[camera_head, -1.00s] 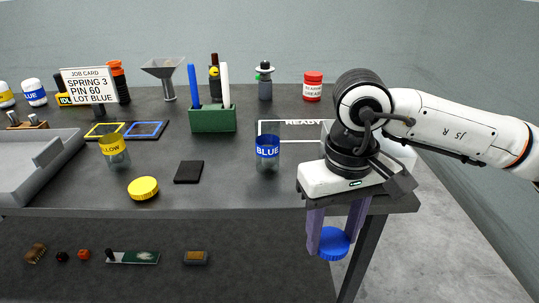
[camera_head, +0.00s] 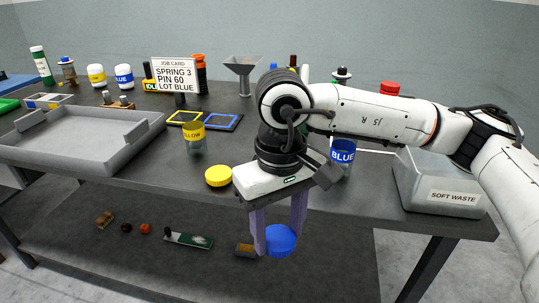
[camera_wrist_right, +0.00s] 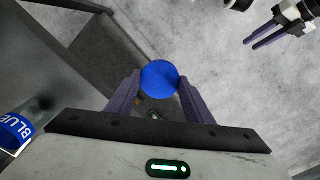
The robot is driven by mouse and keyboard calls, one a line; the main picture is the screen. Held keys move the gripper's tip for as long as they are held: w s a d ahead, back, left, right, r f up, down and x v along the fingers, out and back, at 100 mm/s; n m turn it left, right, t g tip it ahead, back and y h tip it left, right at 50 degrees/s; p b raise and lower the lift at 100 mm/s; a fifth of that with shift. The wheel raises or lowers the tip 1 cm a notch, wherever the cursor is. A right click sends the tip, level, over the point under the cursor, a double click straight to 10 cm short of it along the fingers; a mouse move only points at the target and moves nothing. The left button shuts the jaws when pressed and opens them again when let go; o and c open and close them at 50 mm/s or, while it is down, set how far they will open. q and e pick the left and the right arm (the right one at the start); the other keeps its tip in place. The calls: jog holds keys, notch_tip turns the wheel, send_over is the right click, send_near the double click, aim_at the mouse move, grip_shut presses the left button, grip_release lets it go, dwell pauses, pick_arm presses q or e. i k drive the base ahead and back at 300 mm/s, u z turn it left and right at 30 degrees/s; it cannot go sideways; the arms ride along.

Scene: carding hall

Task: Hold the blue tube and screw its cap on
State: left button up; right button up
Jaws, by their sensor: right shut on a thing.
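My right gripper (camera_head: 280,238) is shut on the blue cap (camera_head: 282,242), held in front of the table's front edge, below its top. The cap also shows between the purple fingers in the right wrist view (camera_wrist_right: 160,80). The blue tube (camera_head: 343,152), clear with a BLUE label, stands upright on the table, behind and right of this gripper. My right arm hides part of it. It shows at the left edge of the right wrist view (camera_wrist_right: 17,132). My left gripper (camera_wrist_right: 250,44) shows only there, at the upper right, its fingers apart and empty.
The yellow tube (camera_head: 194,143) and yellow cap (camera_head: 218,176) stand left of my right gripper. A grey tray (camera_head: 75,140) is at the left, a job card (camera_head: 175,75) at the back. A soft waste bin (camera_head: 440,185) stands at the right. A lower shelf holds several small parts.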

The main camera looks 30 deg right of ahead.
aim_at(342, 150)
jog(key=u, duration=1.3)
jog(key=k, duration=0.75)
jog(key=z, duration=2.05)
